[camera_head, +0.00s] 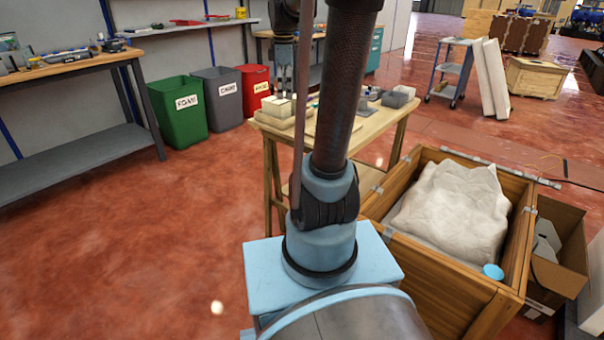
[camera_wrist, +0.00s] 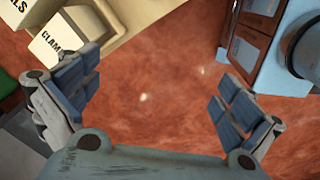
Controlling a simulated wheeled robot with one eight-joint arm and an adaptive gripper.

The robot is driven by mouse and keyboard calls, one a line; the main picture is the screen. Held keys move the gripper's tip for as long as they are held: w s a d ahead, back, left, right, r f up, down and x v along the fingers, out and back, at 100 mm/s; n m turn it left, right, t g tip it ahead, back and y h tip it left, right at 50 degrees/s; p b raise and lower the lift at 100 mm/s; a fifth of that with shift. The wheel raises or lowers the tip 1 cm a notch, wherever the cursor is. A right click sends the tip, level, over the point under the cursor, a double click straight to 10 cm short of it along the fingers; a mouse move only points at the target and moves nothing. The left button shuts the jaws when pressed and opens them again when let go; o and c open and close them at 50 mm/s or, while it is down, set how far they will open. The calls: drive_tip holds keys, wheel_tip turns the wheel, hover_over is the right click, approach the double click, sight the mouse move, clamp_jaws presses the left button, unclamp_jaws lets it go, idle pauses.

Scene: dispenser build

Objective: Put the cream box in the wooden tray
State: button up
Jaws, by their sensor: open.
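In the head view, a small cream box (camera_head: 277,106) sits at the left end of the light wooden table, below my gripper (camera_head: 285,88). A pale, low wooden piece (camera_head: 274,123) lies under or beside it; I cannot tell whether this is the wooden tray. In the wrist view, my gripper (camera_wrist: 156,88) is open, with bare floor between its fingers. A cream box marked "CLAMP" (camera_wrist: 56,43) shows at upper left, beyond the left finger and partly hidden by it. Another cream piece with lettering ending "LS" (camera_wrist: 24,12) is cut by the corner.
The wooden table (camera_head: 372,125) also holds grey containers (camera_head: 398,97) at its right. A wooden crate with a white sack (camera_head: 452,212) stands in front of it. Green (camera_head: 178,110), grey (camera_head: 220,98) and red (camera_head: 254,88) bins stand behind at left. The floor at left is clear.

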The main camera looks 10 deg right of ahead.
drive_tip(key=s+f+m, duration=0.8)
drive_tip(key=s, duration=0.5)
drive_tip(key=s+f+m+t, duration=0.1)
drive_tip(key=s+f+m, duration=0.6)
drive_tip(key=s, duration=0.6)
wheel_tip(320, 180, down, 2)
drive_tip(key=shift+m, duration=0.4)
drive_tip(key=shift+a, duration=0.1)
